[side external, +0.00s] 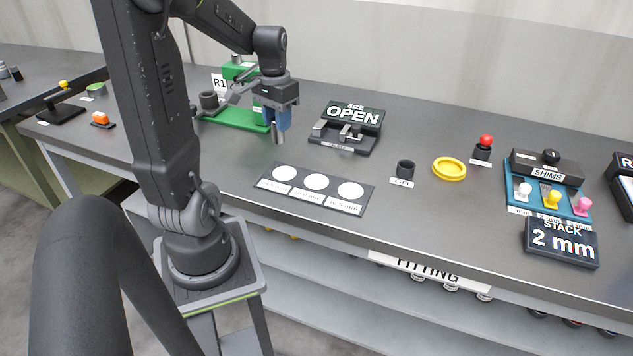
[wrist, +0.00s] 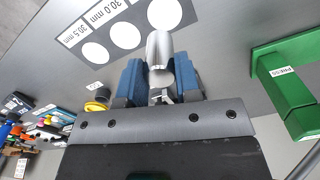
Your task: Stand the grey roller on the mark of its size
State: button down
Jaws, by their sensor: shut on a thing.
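The grey roller (side external: 279,134) is a bare metal cylinder between the blue fingers of my gripper (side external: 279,121). My gripper is shut on it and holds it above the bench. The dark mark plate (side external: 311,203) lies on the bench, to the right of and nearer than the roller. It carries three empty white round marks. In the wrist view two labels on the plate (wrist: 112,13) read 30.5 mm and 30.0 mm; the third label is out of view.
A green press (side external: 240,118) stands behind my gripper. A gauge (side external: 345,138) with a SIZE OPEN sign is to the right. Further right are a black GO ring (side external: 405,169), a yellow dish (side external: 449,169), a red button (side external: 486,141) and a shim rack (side external: 545,190). Bench around the plate is clear.

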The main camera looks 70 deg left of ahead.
jog(key=s, duration=0.2)
send_over(317, 181)
notch_tip(317, 181, down, 6)
jog(key=shift+n, duration=0.3)
jog(key=shift+f, duration=2.2)
jog(key=shift+f, duration=0.2)
jog(key=c, duration=0.8)
grip_release()
jog(key=shift+r, duration=0.1)
